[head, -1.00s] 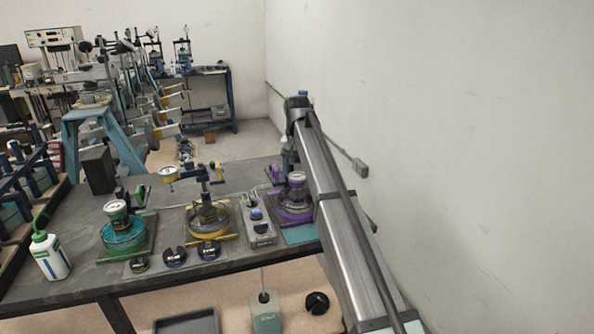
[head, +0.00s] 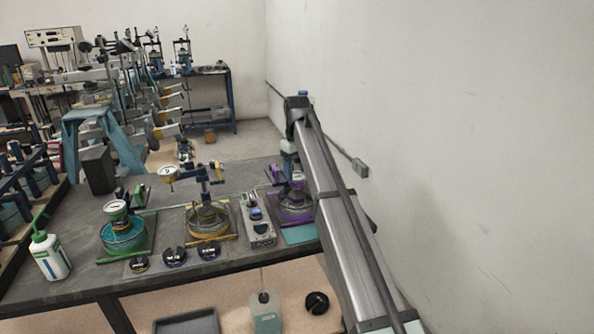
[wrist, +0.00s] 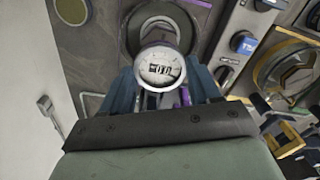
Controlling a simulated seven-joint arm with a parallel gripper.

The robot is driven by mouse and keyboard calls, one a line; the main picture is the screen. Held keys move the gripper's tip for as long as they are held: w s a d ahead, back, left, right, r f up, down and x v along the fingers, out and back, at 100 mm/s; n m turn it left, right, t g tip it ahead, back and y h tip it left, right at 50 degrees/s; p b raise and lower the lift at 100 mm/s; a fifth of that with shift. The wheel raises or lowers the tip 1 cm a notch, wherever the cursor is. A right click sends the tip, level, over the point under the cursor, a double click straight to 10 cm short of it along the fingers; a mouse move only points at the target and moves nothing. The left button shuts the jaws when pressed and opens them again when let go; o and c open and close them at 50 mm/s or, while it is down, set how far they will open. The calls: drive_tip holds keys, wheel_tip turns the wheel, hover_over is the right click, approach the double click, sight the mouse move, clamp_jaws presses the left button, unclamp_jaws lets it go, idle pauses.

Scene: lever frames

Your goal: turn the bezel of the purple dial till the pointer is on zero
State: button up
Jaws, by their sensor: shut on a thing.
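The purple dial (head: 297,181) stands on the purple-framed stand at the right end of the bench, partly hidden by my arm in the head view. In the wrist view the dial's round white face (wrist: 159,68) is between the two blue fingers of my gripper (wrist: 161,82). The fingers are shut on the dial's bezel, one on each side. The face carries dark marks, but the pointer and the zero are too small to tell apart. The gripper's fingers are hidden in the head view.
A yellow-framed stand (head: 208,236) with its dial and a green-framed stand (head: 124,250) stand to the left. A grey switch box (head: 257,222) lies between the yellow and purple stands. A green-capped bottle (head: 48,252) is at front left. The wall is close on the right.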

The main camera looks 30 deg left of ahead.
sight(297, 175)
drive_tip(key=shift+n, duration=0.4)
drive_tip(key=o, duration=1.1)
drive_tip(key=shift+c, duration=0.2)
wheel_tip(297, 175, up, 14)
drive_tip(key=shift+f, duration=0.15)
idle(0.4)
